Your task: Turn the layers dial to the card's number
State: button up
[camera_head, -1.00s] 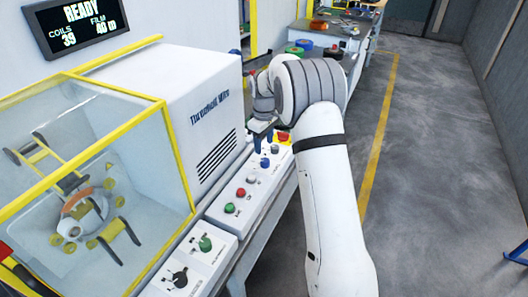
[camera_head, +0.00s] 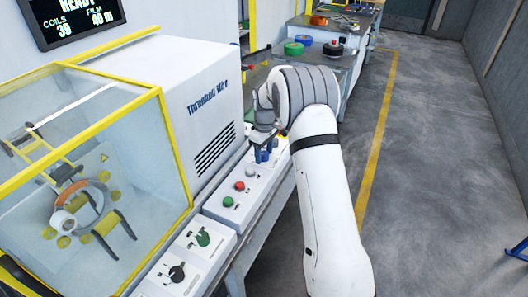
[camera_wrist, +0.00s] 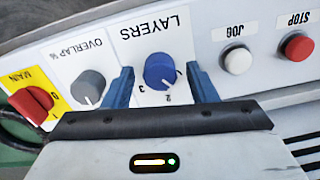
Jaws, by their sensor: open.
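The blue layers dial (camera_wrist: 160,71) sits on the white panel under the label LAYERS, which reads upside down in the wrist view. The marks 3 and 2 show at its near edge, and its small white pointer line appears to face near the 2. My gripper (camera_wrist: 159,68) is open, with one blue finger on each side of the dial. I cannot tell whether the fingers touch it. In the head view my gripper (camera_head: 262,154) is low over the control panel, and its fingers hide the dial. No card can be made out.
The grey overlap knob (camera_wrist: 88,87) and red main switch (camera_wrist: 31,104) are left of the dial. The white jog button (camera_wrist: 237,61) and red stop button (camera_wrist: 297,46) are to its right. A yellow-framed enclosure (camera_head: 165,130) stands left of my arm.

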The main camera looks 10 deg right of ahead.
jog(key=shift+c, duration=0.3)
jog(key=c, duration=0.9)
jog(key=m+b, duration=0.1)
jog(key=m, duration=0.8)
jog(key=shift+d+b, duration=0.1)
jog(key=shift+b, duration=0.2)
jog(key=m, duration=1)
jog(key=shift+b, duration=0.3)
jog(key=shift+s, duration=0.1)
